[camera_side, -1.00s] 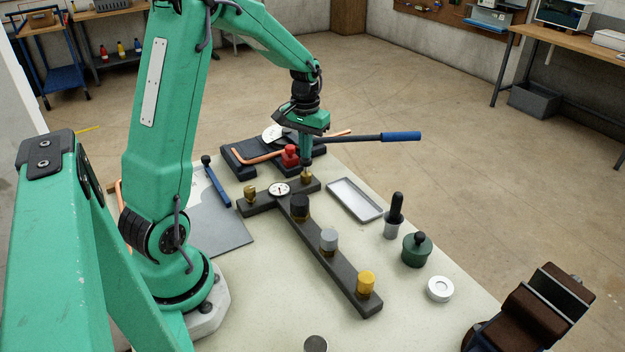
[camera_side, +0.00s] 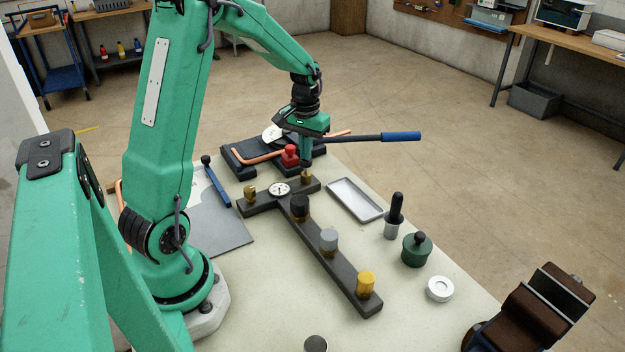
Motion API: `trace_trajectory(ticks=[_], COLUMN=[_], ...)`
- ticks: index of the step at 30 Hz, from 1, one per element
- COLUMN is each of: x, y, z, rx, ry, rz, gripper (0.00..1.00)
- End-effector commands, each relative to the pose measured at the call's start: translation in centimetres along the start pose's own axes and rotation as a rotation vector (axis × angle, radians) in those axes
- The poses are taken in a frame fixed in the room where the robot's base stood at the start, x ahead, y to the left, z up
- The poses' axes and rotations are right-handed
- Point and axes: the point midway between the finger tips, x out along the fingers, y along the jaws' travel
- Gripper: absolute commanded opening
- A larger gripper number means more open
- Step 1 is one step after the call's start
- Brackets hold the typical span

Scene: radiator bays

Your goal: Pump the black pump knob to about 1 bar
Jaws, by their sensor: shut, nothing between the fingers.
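The black pump knob (camera_side: 300,203) stands on the dark T-shaped manifold bar (camera_side: 327,262), just below the gauge. The round white gauge (camera_side: 279,189) sits where the bars meet; its reading is too small to make out. My gripper (camera_side: 306,166) is shut and empty, pointing down just above the brass fitting (camera_side: 306,176) at the right end of the crossbar. I cannot tell whether the tips touch that fitting. My gripper is behind the black knob and apart from it. A grey knob (camera_side: 328,240) and a yellow knob (camera_side: 366,283) stand further along the bar.
A red valve (camera_side: 290,154) and a blue-handled lever (camera_side: 400,136) are close to my gripper. A metal tray (camera_side: 355,200), a black-handled tool (camera_side: 395,210), a green pot (camera_side: 416,250) and a white ring (camera_side: 440,289) stand on the right.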

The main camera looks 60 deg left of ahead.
Motion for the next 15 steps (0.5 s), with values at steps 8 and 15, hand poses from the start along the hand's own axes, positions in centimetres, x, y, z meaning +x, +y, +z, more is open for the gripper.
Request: trace_trajectory(ticks=[8, 15], x=[-1.3, -2.3], y=[0.0, 0.0], z=[0.0, 0.0], rx=[0.0, 0.0], ry=[0.001, 0.0], rz=[0.0, 0.0], gripper=[0.0, 0.0])
